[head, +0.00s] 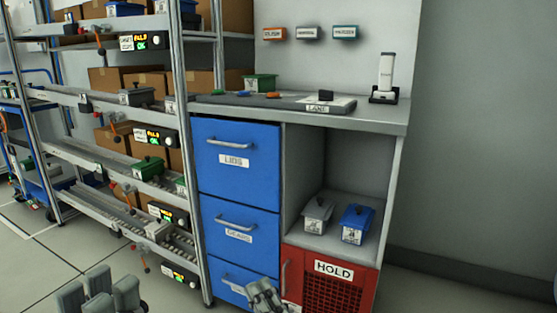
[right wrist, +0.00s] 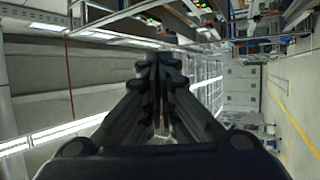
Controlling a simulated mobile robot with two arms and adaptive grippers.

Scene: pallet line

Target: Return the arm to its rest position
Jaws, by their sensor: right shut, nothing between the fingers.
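My left gripper (head: 98,293) is at the bottom left edge of the head view, over the floor. Its grey fingers stand apart with nothing between them. My right gripper (head: 264,293) is at the bottom middle, in front of the lowest blue drawer and left of the red HOLD door. In the right wrist view its dark fingers (right wrist: 160,75) are shut together, with nothing held. Both arms are mostly out of view below.
Blue drawers (head: 238,168) and the red HOLD cabinet (head: 330,285) stand ahead under a grey counter (head: 370,117). A grey and a blue bin (head: 357,223) sit on the open shelf. A roller rack (head: 178,150) stands at left. The floor at right is clear.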

